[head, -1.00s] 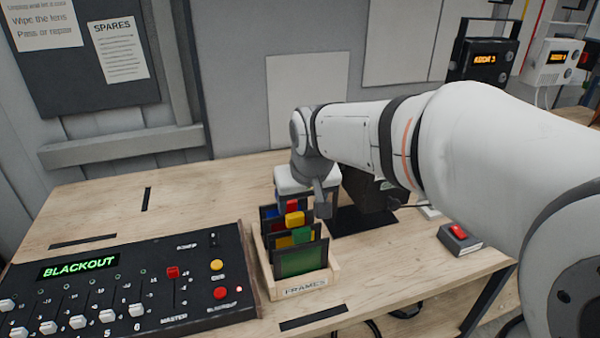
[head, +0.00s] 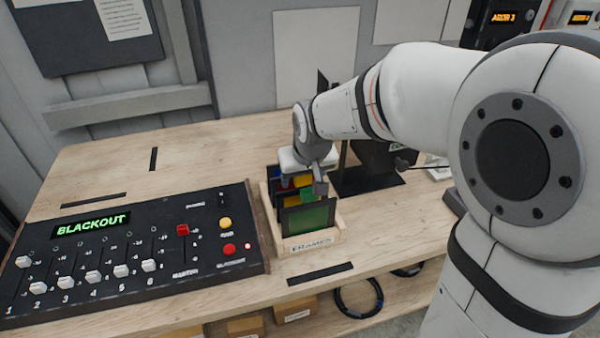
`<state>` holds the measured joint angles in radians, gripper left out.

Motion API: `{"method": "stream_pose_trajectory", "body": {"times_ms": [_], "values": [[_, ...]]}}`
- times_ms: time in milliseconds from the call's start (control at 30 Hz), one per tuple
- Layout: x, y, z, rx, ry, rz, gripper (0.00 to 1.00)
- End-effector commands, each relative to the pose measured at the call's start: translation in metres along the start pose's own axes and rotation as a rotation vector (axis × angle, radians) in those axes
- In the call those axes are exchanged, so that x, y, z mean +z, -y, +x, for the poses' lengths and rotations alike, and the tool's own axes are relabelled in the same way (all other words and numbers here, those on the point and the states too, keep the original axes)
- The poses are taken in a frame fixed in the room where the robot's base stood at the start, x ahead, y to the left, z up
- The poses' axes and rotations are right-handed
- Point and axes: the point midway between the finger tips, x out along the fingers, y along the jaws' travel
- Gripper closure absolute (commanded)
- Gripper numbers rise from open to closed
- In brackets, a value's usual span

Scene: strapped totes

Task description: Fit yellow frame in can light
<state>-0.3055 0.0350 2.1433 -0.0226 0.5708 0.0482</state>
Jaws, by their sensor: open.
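The yellow frame (head: 291,201) stands in the wooden rack marked FRAMES (head: 312,243), behind the green frame (head: 307,219). Only part of its yellow shows; the rest is hidden by the green frame and my gripper. My gripper (head: 307,184) is open and points down over the rack, its fingers among the tops of the frames. I cannot tell whether it touches one. Blue and red bits of other frames show at the rack's back left. A dark lamp body, likely the can light (head: 378,158), stands just behind and right of the rack, partly hidden by my arm.
A black lighting console (head: 140,250) reading BLACKOUT lies close to the rack's left. The table (head: 400,225) is clear at the front right and back left. A coiled cable (head: 358,298) and boxes (head: 245,325) sit below the table edge.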

Motion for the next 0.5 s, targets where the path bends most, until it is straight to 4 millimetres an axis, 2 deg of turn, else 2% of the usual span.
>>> {"method": "stream_pose_trajectory", "body": {"times_ms": [67, 500], "values": [[0.0, 0.0002, -0.0001, 0.0, 0.0, 0.0, 0.41], [0.0001, 0.0006, -0.0003, 0.0, 0.0, -0.001, 0.77]]}}
